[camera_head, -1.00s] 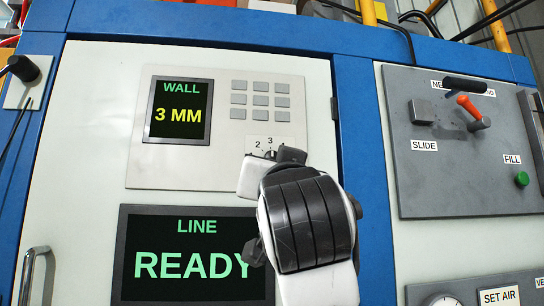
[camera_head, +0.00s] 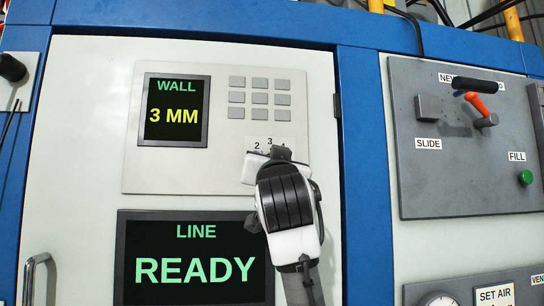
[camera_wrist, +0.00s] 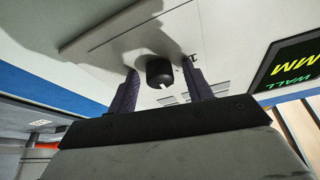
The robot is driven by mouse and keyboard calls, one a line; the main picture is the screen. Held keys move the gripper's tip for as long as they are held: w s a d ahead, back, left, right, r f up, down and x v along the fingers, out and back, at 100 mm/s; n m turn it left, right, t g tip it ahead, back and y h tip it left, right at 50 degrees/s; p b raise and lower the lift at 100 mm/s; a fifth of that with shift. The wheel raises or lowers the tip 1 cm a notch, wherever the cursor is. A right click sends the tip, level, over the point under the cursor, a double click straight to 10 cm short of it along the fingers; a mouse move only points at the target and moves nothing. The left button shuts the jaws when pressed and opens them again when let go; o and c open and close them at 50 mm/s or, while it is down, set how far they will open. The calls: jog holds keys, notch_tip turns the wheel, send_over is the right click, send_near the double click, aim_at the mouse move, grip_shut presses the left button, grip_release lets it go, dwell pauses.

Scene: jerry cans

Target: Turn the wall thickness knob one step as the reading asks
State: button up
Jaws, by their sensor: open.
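The wall display (camera_head: 175,112) reads WALL in green and 3 MM in yellow. The wall thickness knob (camera_wrist: 159,73) is a dark round knob with a white mark, seen in the wrist view. In the head view my gripper and wrist largely hide it. My gripper (camera_wrist: 160,66) is open, with one finger on each side of the knob. Gaps show between the fingers and the knob in the wrist view. I cannot tell the knob's setting.
A line display (camera_head: 195,262) below reads LINE READY in green. A grey keypad (camera_head: 259,92) sits above the scale. To the right, a grey panel has an orange-handled lever (camera_head: 475,103) and a green FILL button (camera_head: 525,177). A door handle (camera_head: 32,275) stands out at lower left.

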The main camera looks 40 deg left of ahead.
jog(key=c, duration=1)
jog(key=shift+o, duration=0.2)
jog(key=shift+n, duration=0.5)
jog(key=shift+w+d+n+g+y, duration=0.1)
jog(key=shift+n+g+y, duration=0.6)
jog(key=shift+n, duration=1.05)
jog(key=shift+a+n+g+y, duration=0.1)
jog(key=shift+n+g+y, duration=0.25)
jog(key=shift+n+g, duration=0.95)
jog(key=shift+w+d+n+g+y, duration=0.1)
jog(key=shift+n+g+y, duration=0.4)
jog(key=shift+n, duration=1.65)
jog(key=shift+s, duration=0.1)
jog(key=o, duration=1)
jog(key=shift+c, duration=0.2)
